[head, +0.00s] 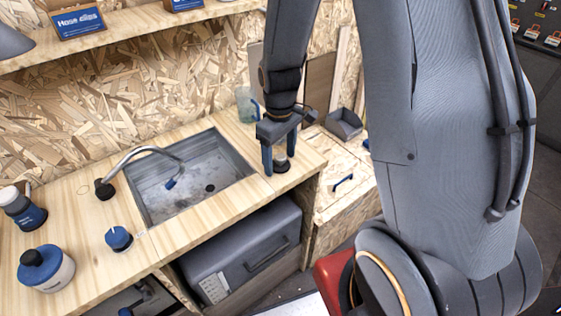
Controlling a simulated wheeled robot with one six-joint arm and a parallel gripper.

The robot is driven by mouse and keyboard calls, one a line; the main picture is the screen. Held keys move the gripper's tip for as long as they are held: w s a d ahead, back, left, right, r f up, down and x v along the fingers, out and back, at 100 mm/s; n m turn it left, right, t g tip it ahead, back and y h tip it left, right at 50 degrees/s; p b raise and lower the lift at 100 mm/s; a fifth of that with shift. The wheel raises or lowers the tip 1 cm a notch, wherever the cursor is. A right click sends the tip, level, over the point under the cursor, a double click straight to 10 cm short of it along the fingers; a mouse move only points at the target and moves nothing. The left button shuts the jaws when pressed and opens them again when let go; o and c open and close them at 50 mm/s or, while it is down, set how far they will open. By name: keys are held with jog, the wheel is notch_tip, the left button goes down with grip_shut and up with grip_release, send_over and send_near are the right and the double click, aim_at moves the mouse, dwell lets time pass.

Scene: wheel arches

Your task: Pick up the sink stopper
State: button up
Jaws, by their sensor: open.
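My gripper (279,160) points down over the wooden counter, just right of the sink, with its two blue fingers apart. A small round thing, dark with a pale band, probably the sink stopper (281,167), stands on the counter between and just below the fingertips. The fingers partly hide it, and I cannot tell whether either finger touches it. The grey sink basin (155,203) is left of my gripper, with a dark drain hole in its floor.
A curved faucet (140,152) reaches over the sink. A blue knob (118,238), a jar (46,268) and a bottle (22,208) stand at the left. A clear cup (246,104) is behind my gripper. A grey bin (344,123) stands at right.

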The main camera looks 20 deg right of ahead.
jog(key=c, duration=1.2)
jog(key=shift+o, duration=0.2)
